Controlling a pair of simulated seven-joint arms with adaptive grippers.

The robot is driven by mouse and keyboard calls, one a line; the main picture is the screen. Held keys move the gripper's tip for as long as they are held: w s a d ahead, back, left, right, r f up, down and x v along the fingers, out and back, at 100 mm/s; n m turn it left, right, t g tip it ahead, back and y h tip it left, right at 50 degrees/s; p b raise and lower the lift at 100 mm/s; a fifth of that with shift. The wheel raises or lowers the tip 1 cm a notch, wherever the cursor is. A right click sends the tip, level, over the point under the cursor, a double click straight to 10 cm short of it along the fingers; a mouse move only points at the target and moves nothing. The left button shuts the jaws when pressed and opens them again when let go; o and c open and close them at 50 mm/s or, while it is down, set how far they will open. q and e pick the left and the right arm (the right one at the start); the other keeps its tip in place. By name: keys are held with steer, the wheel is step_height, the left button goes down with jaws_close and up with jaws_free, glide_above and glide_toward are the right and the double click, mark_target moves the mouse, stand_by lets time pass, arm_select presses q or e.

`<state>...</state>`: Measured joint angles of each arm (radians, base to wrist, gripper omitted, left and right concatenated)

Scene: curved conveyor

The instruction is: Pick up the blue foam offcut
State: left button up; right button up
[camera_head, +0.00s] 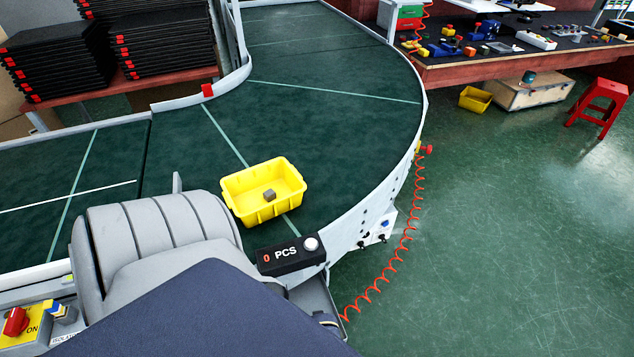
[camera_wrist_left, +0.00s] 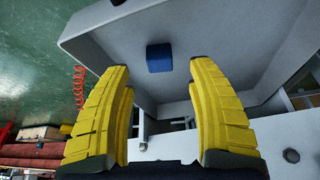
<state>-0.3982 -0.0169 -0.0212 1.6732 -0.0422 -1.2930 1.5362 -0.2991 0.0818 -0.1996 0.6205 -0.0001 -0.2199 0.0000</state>
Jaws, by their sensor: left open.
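The blue foam offcut (camera_wrist_left: 159,58) is a small dark blue block in the left wrist view. It rests on the grey inside surface of a walled grey holder (camera_wrist_left: 228,42). My left gripper (camera_wrist_left: 159,66) has two yellow fingers spread wide, with the block between and just beyond the fingertips. No finger appears to touch it, and the gap in depth is hard to judge. The head view shows neither the blue block nor either gripper. There, a yellow bin (camera_head: 241,187) on the conveyor holds a small grey-brown block (camera_head: 269,195).
The curved green conveyor (camera_head: 335,120) has pale rails. A counter box (camera_head: 292,256) reading 0 PCS stands by the bin. An orange coiled cable (camera_head: 405,240) hangs at the conveyor's outer side. A cluttered workbench (camera_head: 480,68) and red stool (camera_head: 599,100) stand at the back right.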

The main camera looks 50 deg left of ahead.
arm_select(q)
steer(key=shift+x, duration=2.6)
steer(key=shift+c, duration=0.2)
steer(key=c, duration=0.8)
